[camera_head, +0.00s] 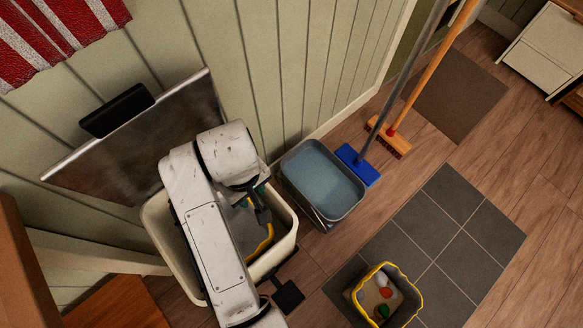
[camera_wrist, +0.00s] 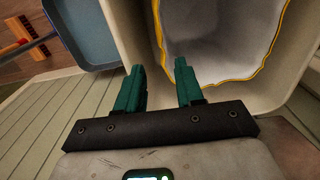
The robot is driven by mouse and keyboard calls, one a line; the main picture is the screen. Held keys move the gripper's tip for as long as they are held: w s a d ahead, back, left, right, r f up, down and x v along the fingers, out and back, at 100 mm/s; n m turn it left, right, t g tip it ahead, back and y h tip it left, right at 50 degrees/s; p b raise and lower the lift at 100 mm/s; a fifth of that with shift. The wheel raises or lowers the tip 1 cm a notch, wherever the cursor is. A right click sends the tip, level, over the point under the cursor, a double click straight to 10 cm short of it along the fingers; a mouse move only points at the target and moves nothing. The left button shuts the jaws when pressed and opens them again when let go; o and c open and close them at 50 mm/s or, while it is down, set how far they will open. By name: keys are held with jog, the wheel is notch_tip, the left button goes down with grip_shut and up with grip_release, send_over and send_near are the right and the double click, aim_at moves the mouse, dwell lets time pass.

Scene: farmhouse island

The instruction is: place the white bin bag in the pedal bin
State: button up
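The pedal bin (camera_head: 159,216) is a cream box with its metal lid (camera_head: 140,140) raised against the wall. A white bin bag (camera_head: 243,228) with a yellow edge is inside it, partly hidden by my arm. In the wrist view the bag (camera_wrist: 215,35) hangs open within the bin's cream walls (camera_wrist: 285,100), its yellow rim below the bin's rim. My gripper (camera_wrist: 160,66) has two teal fingers, apart with nothing between them. It is over the bin opening, beside the bag's yellow edge; I cannot tell whether it touches. In the head view the fingers are mostly hidden.
A grey-blue bucket (camera_head: 322,182) stands right of the bin, near a blue mop (camera_head: 357,164) and an orange broom (camera_head: 390,139).

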jog(key=w+d+r+m+t+h, duration=0.15)
jog(key=w+d, duration=0.25)
jog(key=d, duration=0.6)
jog(key=w+d+m+t, duration=0.1)
jog(key=w+d+m, duration=0.15)
jog(key=d, duration=0.85)
jog(key=s+d+f, duration=0.1)
jog(key=s+d, duration=0.3)
jog(key=d, duration=0.8)
jog(key=s+d+f+m, duration=0.1)
jog(key=s+f+m, duration=0.1)
jog(key=s, duration=0.7)
jog(key=s+f+m+g+y, duration=0.1)
jog(key=s+f, duration=0.1)
jog(key=s, duration=0.6)
jog(key=shift+s+d+m, duration=0.35)
jog(key=shift+s+m, duration=0.05)
jog(key=shift+g, duration=0.25)
